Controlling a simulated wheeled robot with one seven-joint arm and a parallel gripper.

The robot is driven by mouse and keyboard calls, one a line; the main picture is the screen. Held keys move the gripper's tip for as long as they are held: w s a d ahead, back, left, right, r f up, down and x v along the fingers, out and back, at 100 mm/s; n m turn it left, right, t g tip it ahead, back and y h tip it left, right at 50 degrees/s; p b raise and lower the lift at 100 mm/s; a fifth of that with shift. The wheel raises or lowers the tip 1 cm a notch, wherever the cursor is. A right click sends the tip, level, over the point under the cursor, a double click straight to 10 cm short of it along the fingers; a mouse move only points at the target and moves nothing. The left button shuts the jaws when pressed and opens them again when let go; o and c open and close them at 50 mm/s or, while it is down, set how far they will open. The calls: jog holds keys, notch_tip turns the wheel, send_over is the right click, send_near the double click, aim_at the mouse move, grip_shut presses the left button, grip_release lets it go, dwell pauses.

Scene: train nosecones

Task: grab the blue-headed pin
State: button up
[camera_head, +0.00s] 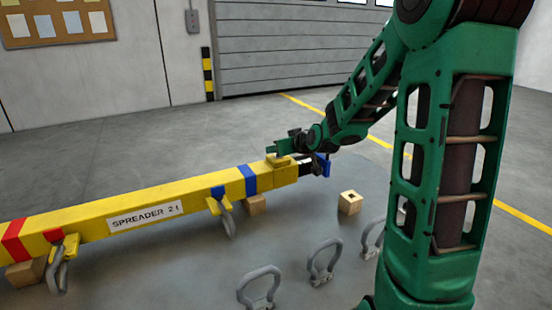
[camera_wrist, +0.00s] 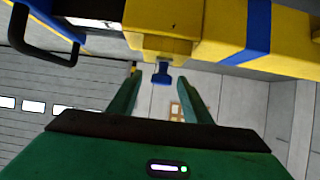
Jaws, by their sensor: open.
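The blue-headed pin (camera_wrist: 162,76) stands out of a yellow lug (camera_wrist: 158,46) on the spreader beam in the wrist view. Only its blue head and a short pale neck show. My gripper (camera_wrist: 160,84) is open, with one green finger on each side of the head in the picture. I see no finger touching it, and cannot tell how deep it lies between the tips. In the head view my gripper (camera_head: 273,149) is at the lug (camera_head: 281,160) near the right end of the yellow spreader beam (camera_head: 90,225). The pin is hidden there.
A blue end piece (camera_head: 322,166) is at the beam's right end, close to my wrist; a black handle (camera_wrist: 45,52) shows in the wrist view. Shackles hang from the beam, and loose shackles (camera_head: 262,288) and a wooden block (camera_head: 349,203) stand in front of it.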

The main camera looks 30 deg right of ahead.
jog(key=shift+x, duration=2.6)
jog(key=shift+a+f, duration=0.1)
jog(key=c, duration=1.1)
jog(key=shift+c, duration=0.2)
